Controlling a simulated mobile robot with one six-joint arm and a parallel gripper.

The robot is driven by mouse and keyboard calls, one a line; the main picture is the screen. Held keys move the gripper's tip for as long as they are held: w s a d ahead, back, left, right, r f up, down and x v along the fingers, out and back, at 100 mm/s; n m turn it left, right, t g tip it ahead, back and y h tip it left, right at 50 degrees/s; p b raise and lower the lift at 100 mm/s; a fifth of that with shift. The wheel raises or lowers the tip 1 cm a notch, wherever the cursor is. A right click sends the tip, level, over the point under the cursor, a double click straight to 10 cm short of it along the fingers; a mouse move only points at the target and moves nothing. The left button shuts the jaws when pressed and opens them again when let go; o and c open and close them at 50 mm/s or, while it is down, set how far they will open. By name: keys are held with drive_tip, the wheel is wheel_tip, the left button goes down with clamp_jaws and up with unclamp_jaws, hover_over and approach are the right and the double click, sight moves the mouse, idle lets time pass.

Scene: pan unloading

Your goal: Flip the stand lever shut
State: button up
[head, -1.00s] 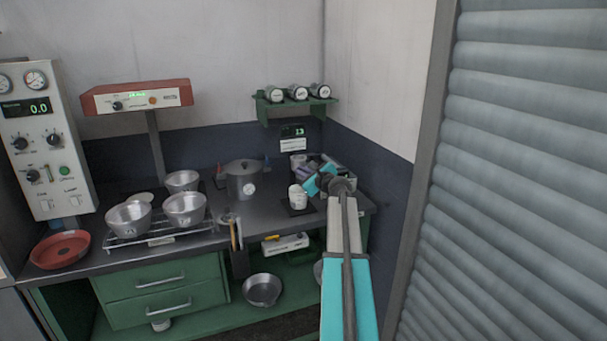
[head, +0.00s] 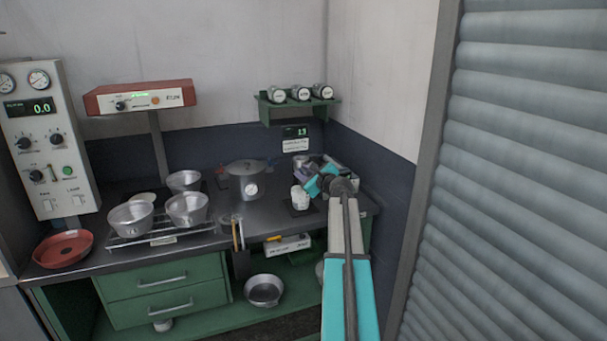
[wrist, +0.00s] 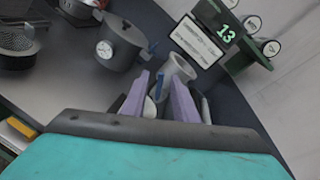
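My gripper (head: 312,180) is over the right end of the bench, near the corner. In the wrist view its two lavender fingers (wrist: 160,84) are apart. A pale grey cup (wrist: 177,70) shows just beyond and between the fingertips; I cannot tell that they touch it. I cannot tell which of these, if any, is the stand lever. The stand is largely hidden behind my gripper.
A lidded grey pot (head: 245,181) stands left of my gripper, and a white cup (head: 300,198) stands in front. Metal bowls (head: 187,209) sit on a rack at left. A green shelf (head: 300,109) with jars hangs above. The wall corner is close on the right.

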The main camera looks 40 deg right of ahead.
drive_tip(key=b+v, duration=0.2)
drive_tip(key=v, duration=1.1)
drive_tip(key=shift+s+b, duration=0.4)
drive_tip(key=shift+a, duration=0.1)
